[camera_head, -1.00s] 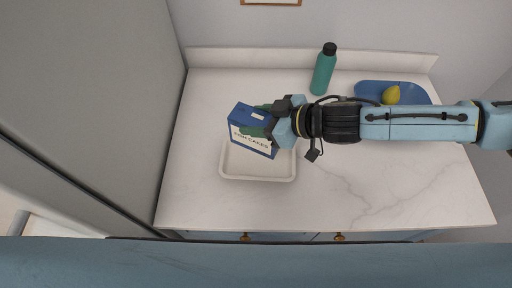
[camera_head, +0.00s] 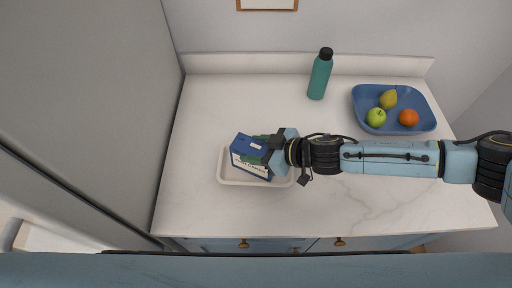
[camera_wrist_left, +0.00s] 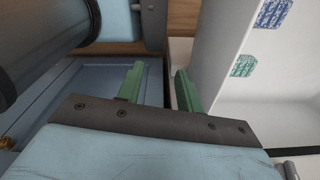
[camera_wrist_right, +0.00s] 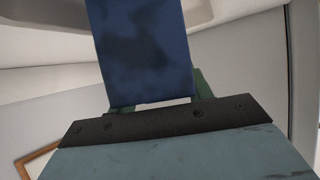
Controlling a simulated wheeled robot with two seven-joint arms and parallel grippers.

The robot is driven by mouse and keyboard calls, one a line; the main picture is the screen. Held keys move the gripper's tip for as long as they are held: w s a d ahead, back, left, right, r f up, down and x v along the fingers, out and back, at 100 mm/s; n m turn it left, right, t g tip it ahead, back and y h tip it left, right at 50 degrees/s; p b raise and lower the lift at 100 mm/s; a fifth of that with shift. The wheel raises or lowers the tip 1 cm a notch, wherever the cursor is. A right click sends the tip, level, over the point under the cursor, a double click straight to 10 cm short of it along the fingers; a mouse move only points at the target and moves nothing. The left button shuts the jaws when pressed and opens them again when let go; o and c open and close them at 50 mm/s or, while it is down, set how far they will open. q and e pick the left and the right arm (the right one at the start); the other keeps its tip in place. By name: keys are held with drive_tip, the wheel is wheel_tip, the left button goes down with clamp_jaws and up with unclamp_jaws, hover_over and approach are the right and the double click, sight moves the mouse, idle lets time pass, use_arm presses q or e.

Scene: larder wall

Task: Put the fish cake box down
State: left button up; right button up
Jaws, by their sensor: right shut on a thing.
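The blue and white fish cake box (camera_head: 250,160) is at the white tray (camera_head: 232,183) on the counter, slightly tilted in the head view. My right gripper (camera_head: 262,149) is shut on the box, its green fingers on the box's sides. The box's blue face (camera_wrist_right: 147,50) fills the upper middle of the right wrist view. The tray's floor under the box is mostly hidden, so I cannot tell whether the box touches it. My left gripper (camera_wrist_left: 158,88) shows only in the left wrist view, with its green fingers apart and nothing between them.
A teal bottle (camera_head: 320,76) stands at the back of the marble counter (camera_head: 215,105). A blue bowl (camera_head: 429,124) at the right holds a pear, a green apple and an orange. A tall grey panel (camera_head: 85,90) borders the counter on the left. The counter's front right is clear.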

drive_tip(key=shift+f, duration=0.15)
drive_tip(key=o, duration=1.3)
drive_tip(key=shift+c, duration=0.2)
drive_tip(key=v, duration=1.2)
drive_tip(key=shift+p, duration=0.35)
